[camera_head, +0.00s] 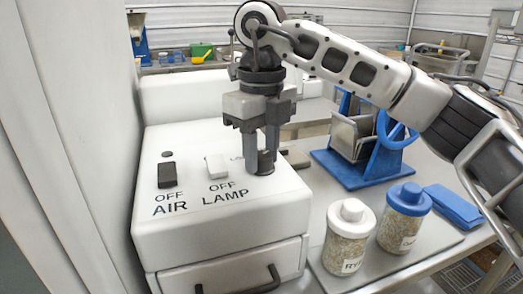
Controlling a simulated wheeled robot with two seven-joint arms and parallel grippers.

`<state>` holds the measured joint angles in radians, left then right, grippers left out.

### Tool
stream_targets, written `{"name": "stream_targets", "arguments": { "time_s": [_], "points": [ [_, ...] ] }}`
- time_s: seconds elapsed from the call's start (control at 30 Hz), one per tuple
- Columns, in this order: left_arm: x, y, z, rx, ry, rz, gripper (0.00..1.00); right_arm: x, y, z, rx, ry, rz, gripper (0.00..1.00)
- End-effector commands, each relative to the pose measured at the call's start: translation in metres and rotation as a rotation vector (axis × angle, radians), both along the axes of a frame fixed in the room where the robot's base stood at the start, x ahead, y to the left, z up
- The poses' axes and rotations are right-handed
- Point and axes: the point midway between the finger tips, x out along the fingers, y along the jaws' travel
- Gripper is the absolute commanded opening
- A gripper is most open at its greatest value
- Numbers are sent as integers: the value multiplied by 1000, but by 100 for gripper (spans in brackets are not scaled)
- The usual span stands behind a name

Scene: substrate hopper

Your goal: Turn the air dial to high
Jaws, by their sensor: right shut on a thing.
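The white box (228,210) carries a black switch (167,174) marked OFF and AIR, and a white switch (216,166) marked OFF and LAMP. My right gripper (261,166) points straight down at the right part of the box top, right of the lamp switch. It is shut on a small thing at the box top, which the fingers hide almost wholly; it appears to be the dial. The dial's setting and markings cannot be read. My left gripper is not in view.
Two jars, one with a white lid (351,212) and one with a blue lid (408,198), stand right of the box. A blue stand (370,165) with a wheel is behind them. A folded blue cloth (453,205) lies at right. A drawer handle (240,285) juts from the box front.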

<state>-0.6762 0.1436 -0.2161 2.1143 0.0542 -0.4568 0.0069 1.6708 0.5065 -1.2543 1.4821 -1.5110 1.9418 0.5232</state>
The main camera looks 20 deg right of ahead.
Motion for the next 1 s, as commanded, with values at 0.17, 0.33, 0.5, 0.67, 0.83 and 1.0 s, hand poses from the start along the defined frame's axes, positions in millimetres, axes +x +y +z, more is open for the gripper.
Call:
{"name": "stream_targets", "arguments": {
  "time_s": [0.17, 0.33, 0.5, 0.67, 0.83, 1.0],
  "points": [
    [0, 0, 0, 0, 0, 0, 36, 0, 0, 1, 1, -2, -3, 52],
    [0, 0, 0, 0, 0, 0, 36, 0, 0, 0, 1, -2, -2, 54],
    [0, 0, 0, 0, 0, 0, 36, 0, 0, 0, 0, -1, -1, 54],
    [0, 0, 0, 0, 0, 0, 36, 0, 0, 5, 1, -2, -1, 54],
    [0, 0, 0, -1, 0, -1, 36, 0, 1, 31, 2, -4, 0, 54],
    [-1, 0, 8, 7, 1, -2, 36, 0, 0, 76, -1, -7, -3, 54]
  ]
}}
